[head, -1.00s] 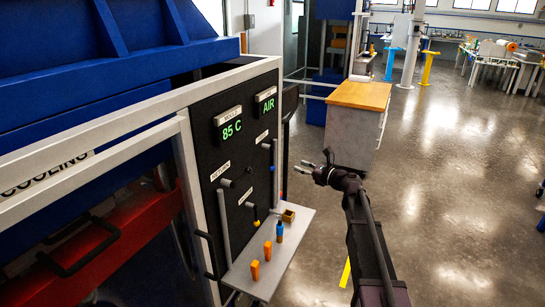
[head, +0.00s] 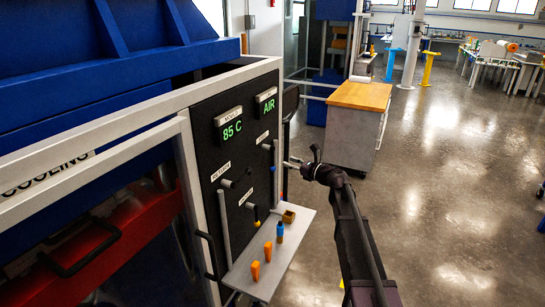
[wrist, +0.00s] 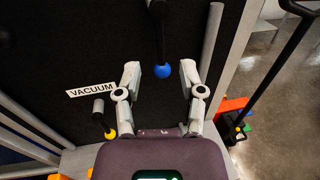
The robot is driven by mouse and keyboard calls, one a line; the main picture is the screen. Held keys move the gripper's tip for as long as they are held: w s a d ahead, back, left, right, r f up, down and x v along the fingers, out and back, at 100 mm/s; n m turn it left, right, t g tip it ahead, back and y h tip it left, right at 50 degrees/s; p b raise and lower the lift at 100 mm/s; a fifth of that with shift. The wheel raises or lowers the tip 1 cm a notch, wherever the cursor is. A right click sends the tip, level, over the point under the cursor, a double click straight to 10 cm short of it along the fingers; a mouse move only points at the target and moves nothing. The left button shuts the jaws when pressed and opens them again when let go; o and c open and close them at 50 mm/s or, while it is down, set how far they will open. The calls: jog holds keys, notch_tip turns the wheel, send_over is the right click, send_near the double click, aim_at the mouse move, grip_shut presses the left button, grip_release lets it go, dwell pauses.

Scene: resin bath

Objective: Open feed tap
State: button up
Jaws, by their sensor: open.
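The black panel (head: 238,170) carries a tap lever with a blue ball knob (wrist: 163,71), its black handle hanging straight down. I take it as the feed tap; its label (head: 262,137) is too small to read in the head view. My gripper (wrist: 160,72) is open in the wrist view, with one finger to each side of the blue knob and apart from it. Depth between knob and fingertips is hard to judge. In the head view my gripper (head: 289,163) is at the panel's right edge.
A yellow-knobbed lever (wrist: 110,133) hangs below the VACUUM label (wrist: 91,90), left of my gripper. A grey vertical pipe (wrist: 211,45) runs close right of the blue knob. A shelf (head: 286,250) with orange and blue pieces juts out below. Open floor lies to the right.

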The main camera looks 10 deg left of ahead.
aim_at(273, 165)
jog(key=x, duration=0.8)
jog(key=shift+w+a, duration=0.2)
jog(key=shift+a, duration=0.1)
grip_shut()
